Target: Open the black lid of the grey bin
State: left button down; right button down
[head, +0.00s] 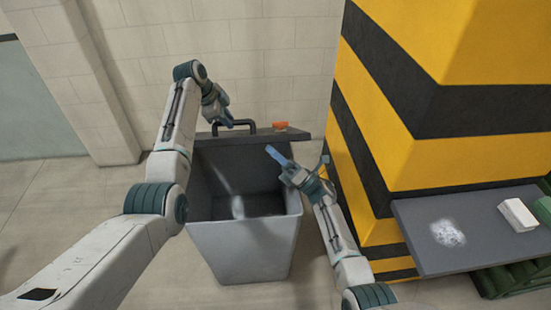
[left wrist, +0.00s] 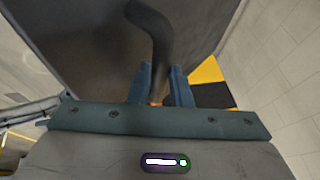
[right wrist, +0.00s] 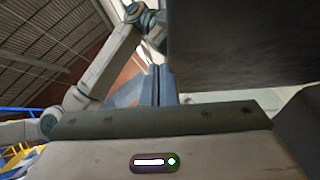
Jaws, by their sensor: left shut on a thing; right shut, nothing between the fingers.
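The grey bin (head: 240,245) stands in the middle of the head view, and its inside shows. Its black lid (head: 255,138) is raised at the back and appears nearly edge-on, with a black bar handle (head: 243,122) on it. My left gripper (head: 229,123) is shut on the handle. In the left wrist view the dark handle (left wrist: 152,35) runs between the fingers (left wrist: 160,88), in front of the lid's broad dark face (left wrist: 75,45). My right gripper (head: 276,154) is shut and empty over the bin's right side, just in front of the lid.
A small orange item (head: 280,126) shows at the lid's right part. A yellow and black striped pillar (head: 400,120) stands close on the right. A grey shelf (head: 430,255) with a white block (head: 517,214) juts out at the right. A pale wall (head: 265,60) is behind the bin.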

pick_arm(q)
jog(key=shift+a+f, duration=0.1)
jog(key=shift+f, duration=0.15)
